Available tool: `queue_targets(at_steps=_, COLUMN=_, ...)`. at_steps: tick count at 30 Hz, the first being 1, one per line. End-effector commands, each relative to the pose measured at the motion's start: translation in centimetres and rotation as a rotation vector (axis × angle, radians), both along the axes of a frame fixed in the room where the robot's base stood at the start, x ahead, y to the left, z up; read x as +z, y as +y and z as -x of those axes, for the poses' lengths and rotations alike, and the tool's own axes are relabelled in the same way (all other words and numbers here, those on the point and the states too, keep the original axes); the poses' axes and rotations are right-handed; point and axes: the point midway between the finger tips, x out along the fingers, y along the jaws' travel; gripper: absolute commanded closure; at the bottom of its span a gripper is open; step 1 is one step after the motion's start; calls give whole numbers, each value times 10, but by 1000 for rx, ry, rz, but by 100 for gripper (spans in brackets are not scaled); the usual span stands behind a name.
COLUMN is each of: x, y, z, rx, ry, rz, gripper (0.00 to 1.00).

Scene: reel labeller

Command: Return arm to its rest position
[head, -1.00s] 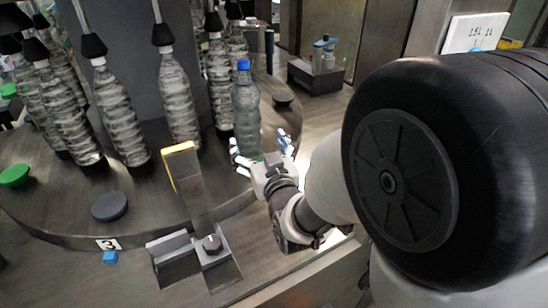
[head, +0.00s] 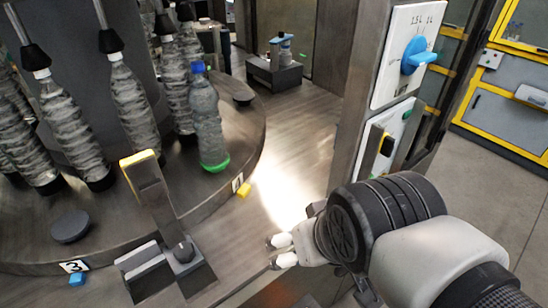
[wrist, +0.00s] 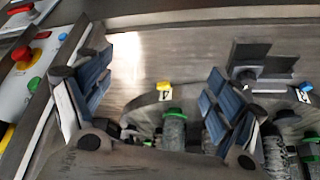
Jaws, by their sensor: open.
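My gripper (head: 281,252) is at the lower middle of the head view, in front of the round table and clear of it. In the wrist view my gripper (wrist: 150,100) has its two fingers wide apart with nothing between them. A bottle with a blue cap and green base (head: 208,122) stands upright on the round table (head: 120,225) near its edge, apart from my gripper. My arm (head: 440,255) comes in from the lower right.
Several clear bottles (head: 68,135) hang under black heads on the round table. A yellow-topped post (head: 147,190) stands at its front edge.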

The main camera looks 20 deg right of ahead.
Motion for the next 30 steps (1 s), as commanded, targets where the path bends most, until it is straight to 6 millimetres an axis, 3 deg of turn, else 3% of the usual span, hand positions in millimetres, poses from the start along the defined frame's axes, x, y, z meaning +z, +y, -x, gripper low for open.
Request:
queue_targets(at_steps=3, x=-1, y=-3, z=26, rx=-13, ry=58, rz=2, gripper=16)
queue_targets(at_steps=6, x=-2, y=-4, z=34, rx=-16, ry=79, rz=1, gripper=16)
queue_targets(at_steps=30, x=-2, y=-4, z=34, rx=-15, ry=81, rz=2, gripper=16)
